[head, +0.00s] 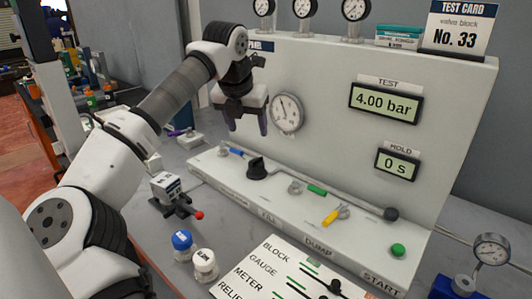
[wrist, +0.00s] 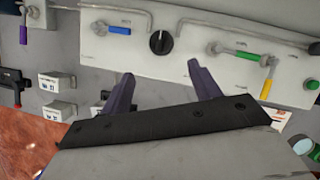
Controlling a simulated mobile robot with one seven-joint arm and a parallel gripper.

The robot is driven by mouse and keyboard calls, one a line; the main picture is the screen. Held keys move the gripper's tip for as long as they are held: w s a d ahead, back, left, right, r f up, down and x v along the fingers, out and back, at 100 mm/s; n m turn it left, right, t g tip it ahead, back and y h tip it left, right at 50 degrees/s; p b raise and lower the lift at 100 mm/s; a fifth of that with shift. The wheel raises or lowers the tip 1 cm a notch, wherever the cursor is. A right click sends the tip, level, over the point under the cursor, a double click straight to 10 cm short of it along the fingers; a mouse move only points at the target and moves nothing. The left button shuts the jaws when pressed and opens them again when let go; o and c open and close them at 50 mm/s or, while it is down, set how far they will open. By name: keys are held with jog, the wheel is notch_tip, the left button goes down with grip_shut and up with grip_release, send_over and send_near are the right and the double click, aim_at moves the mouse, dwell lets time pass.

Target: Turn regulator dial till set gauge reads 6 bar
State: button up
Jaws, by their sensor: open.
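A black dial (head: 258,168) sits on the sloped ledge of the pale panel; its label is too small to read. It also shows in the wrist view as a black knob (wrist: 160,42) with a light pointer mark. My gripper (head: 248,128) is open and empty, above the dial and left of a round gauge (head: 287,112) on the panel face. In the wrist view the dial lies beyond the gap between the two purple fingers (wrist: 163,80), apart from them. The gauge's needle points up and left; its numbers are not legible. A TEST display (head: 385,102) reads 4.00 bar.
Blue (head: 236,152), green (head: 317,190) and yellow (head: 331,217) valve handles and a pipe line the ledge. A green button (head: 398,250) is at right. A red-tipped lever device (head: 175,195) and two capped jars stand in front.

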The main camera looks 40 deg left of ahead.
aim_at(255, 160)
jog(key=p+x, duration=0.2)
jog(key=x, duration=1.1)
jog(key=shift+f+p, duration=0.25)
jog(key=shift+p, duration=0.1)
jog(key=c, duration=1)
jog(key=shift+o, duration=0.2)
